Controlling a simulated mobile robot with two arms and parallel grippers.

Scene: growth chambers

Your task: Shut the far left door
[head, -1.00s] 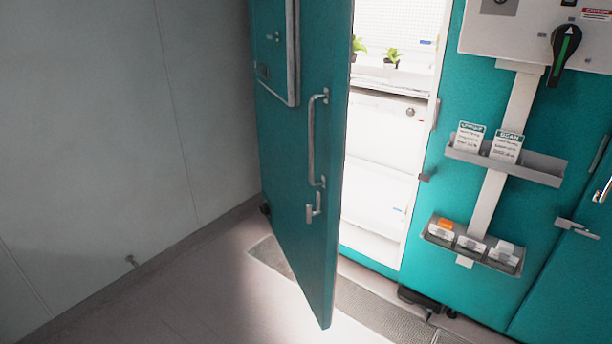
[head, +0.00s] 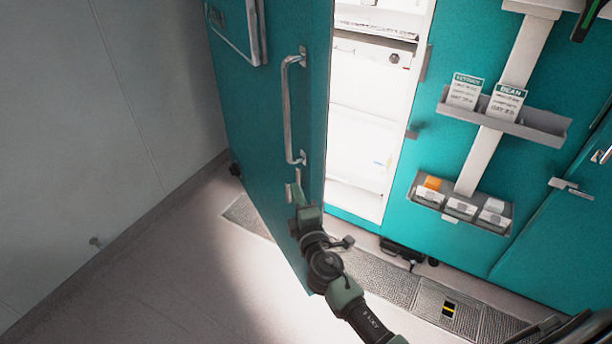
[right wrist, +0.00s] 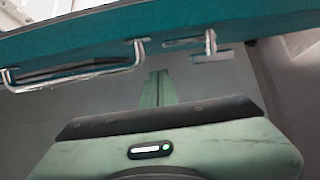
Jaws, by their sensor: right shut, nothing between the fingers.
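The far left door (head: 262,115) is teal and stands open, its free edge swung out toward me. It has a long silver pull handle (head: 286,110) and a small latch lever (head: 297,178) below it. My right gripper (head: 300,200) is shut and empty, in front of the door's lower part near the latch lever. Whether it touches the door I cannot tell. In the right wrist view the closed fingers (right wrist: 158,85) point toward the teal door (right wrist: 105,38), with its handle (right wrist: 75,76) and latch lever (right wrist: 211,45) in view. My left gripper is not in view.
The bright chamber opening (head: 372,110) lies right of the door. Card holders (head: 520,128) are fixed on the teal front, with another closed door (head: 560,235) at right. A grey wall (head: 90,110) stands left. The floor (head: 150,280) before the door is clear.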

